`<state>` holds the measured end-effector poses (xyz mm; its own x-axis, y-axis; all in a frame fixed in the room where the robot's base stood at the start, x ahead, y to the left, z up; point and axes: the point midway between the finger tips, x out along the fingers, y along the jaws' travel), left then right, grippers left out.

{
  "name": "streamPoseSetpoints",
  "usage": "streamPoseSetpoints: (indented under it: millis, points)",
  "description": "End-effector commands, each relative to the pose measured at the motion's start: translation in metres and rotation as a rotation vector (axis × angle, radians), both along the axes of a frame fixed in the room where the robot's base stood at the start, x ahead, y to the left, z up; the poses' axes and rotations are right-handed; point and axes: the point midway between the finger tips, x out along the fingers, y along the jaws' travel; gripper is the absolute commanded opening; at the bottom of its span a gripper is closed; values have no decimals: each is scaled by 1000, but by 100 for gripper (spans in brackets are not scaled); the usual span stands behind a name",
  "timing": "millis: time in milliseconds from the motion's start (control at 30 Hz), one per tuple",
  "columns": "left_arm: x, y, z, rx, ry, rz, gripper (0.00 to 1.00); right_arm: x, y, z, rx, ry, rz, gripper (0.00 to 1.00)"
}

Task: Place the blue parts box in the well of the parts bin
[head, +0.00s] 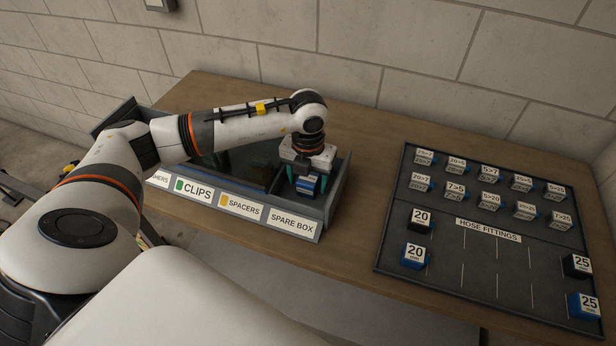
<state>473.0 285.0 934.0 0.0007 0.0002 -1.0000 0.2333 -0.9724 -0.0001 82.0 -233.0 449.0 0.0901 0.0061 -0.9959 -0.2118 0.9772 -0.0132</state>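The blue parts box (306,187), with a pale label on its front, is in the right-hand compartment of the parts bin (334,203), behind the SPARE BOX label. My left gripper (306,180) points down over that compartment, with its teal fingers on either side of the box. Whether the fingers press on the box or stand slightly apart from it cannot be told. The underside of the box is hidden by the bin's front wall, so I cannot tell whether it rests on the floor. My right gripper is not in view.
Other bin compartments to the left carry CLIPS (194,190) and SPACERS (241,207) labels; my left arm partly covers them. A dark HOSE FITTINGS board (480,262) with several labelled blocks lies to the right. Bare wooden table (365,150) lies between. A block wall stands behind.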

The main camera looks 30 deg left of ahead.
Motion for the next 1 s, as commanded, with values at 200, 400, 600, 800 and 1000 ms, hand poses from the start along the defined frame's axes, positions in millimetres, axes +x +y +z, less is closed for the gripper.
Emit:
streamPoseSetpoints:
  millis: [200,400,600,800,1000]
  points:
    - [0,0,2,0,0,0,63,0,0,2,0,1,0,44]
    - [1,0,25,-1,-5,0,63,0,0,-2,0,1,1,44]
    - [1,0,69,-1,-6,-1,63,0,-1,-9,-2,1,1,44]
    - [1,0,106,-1,-4,0,63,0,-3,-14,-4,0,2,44]
    - [0,0,122,-1,-1,0,63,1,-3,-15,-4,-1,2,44]
